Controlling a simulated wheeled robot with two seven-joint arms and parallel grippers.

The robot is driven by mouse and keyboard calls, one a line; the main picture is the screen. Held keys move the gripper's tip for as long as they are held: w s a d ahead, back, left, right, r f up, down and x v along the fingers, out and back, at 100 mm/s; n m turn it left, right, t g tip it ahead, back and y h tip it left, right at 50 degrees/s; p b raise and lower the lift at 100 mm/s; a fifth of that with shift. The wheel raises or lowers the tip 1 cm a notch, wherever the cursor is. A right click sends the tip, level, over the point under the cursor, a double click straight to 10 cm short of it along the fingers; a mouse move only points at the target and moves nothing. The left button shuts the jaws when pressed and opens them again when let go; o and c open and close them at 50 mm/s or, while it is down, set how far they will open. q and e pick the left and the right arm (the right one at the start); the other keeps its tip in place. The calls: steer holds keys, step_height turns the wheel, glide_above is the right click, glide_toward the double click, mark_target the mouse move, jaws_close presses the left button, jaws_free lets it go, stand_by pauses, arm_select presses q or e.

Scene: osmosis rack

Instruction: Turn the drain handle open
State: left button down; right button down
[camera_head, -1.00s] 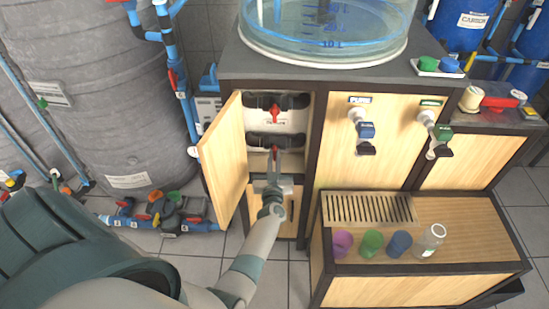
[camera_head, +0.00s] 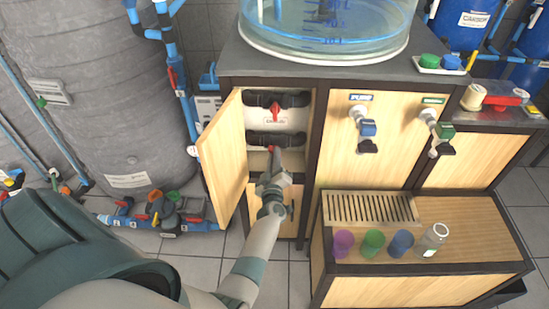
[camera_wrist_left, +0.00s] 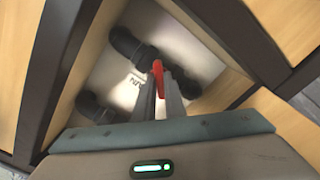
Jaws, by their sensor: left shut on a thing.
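The red drain handle (camera_head: 273,152) is on the lower dark valve (camera_head: 270,140) inside the open cabinet. It points down toward me. My left gripper (camera_head: 273,168) reaches up to it from below, with its fingers closed together on the handle's lower end. In the left wrist view the red handle (camera_wrist_left: 158,69) stands up between the fingertips (camera_wrist_left: 161,87), in front of the white panel (camera_wrist_left: 125,88). The fingers hide part of the handle. My right gripper is not in view.
A second red handle (camera_head: 275,111) sits on the upper valve. The cabinet door (camera_head: 222,155) stands open at left. Taps (camera_head: 363,130) are on the front at right.

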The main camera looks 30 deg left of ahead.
arm_select(q)
steer(key=shift+f+n, duration=0.1)
steer(key=shift+n, duration=0.9)
steer(key=shift+n+b, duration=0.4)
steer(key=shift+n, duration=0.1)
steer(key=n+b, duration=0.1)
steer(key=n, duration=0.2)
steer(key=shift+n+b, duration=0.4)
steer(key=shift+n, duration=1)
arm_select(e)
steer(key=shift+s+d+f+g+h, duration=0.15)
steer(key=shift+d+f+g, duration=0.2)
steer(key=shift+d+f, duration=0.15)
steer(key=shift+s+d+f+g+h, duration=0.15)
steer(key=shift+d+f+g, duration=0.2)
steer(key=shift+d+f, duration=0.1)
arm_select(q)
steer(key=c, duration=1.8)
jaws_free()
